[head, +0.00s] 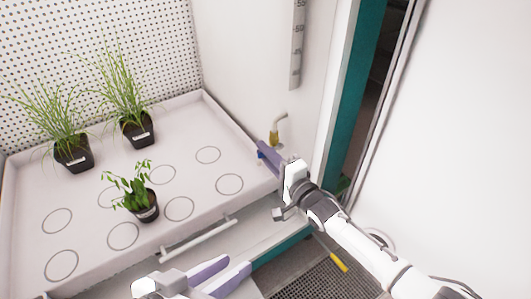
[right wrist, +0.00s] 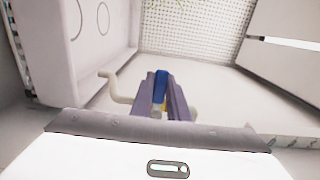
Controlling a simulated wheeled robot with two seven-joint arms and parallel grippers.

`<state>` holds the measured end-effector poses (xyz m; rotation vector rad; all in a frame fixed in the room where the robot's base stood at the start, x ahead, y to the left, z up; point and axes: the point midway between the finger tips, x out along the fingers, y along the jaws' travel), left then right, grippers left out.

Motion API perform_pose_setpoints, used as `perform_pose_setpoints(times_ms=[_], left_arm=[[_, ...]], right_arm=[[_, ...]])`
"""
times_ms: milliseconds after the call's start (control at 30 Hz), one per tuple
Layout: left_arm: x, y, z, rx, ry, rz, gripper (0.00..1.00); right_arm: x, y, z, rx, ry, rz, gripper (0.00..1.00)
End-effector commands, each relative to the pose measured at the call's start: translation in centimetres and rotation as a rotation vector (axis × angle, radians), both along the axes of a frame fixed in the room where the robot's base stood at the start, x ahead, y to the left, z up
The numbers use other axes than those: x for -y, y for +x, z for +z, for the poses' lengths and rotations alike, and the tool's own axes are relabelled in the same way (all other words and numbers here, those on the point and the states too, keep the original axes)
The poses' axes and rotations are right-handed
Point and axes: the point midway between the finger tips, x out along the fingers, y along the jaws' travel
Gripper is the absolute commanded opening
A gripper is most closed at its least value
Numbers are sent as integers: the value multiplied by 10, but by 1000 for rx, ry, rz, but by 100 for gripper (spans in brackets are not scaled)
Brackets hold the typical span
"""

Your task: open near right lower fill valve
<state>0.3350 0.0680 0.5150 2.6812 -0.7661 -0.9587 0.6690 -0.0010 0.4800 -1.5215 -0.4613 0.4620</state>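The fill valve (head: 275,136) is a small brass tap with a bent beige pipe, low on the chamber's right wall beside the tray. Its blue lever (right wrist: 161,78) lies between the two purple fingers of my right gripper (right wrist: 162,82) in the right wrist view, with a little brass below it. The fingers sit close on both sides of the lever and look shut on it. In the head view, my right gripper (head: 262,150) hides most of the lever; only a bit of blue shows. My left gripper (head: 238,264) is low in the head view, its fingers apart and empty.
A white tray (head: 80,225) with marked circles holds several potted plants. A pale bar handle (head: 198,240) runs along its front. A ruler strip (head: 297,45) is on the wall above the valve. A yellow-handled tool (head: 338,262) shows below my right arm, by a dark floor grate (head: 320,285).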

Motion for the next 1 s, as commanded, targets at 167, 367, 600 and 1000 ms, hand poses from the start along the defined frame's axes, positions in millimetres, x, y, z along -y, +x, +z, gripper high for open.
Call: perform_pose_setpoints(times_ms=[167, 367, 600, 1000], left_arm=[[0, 0, 0, 1, 1, -1, 31], [0, 0, 0, 1, 1, -1, 31], [0, 0, 0, 1, 1, -1, 31], [0, 0, 0, 0, 1, -1, 31]], right_arm=[[0, 0, 0, 1, 1, 0, 0], [0, 0, -1, 11, -15, 0, 0], [1, 0, -7, 70, -106, -1, 0], [5, 2, -21, 233, -353, -1, 0]])
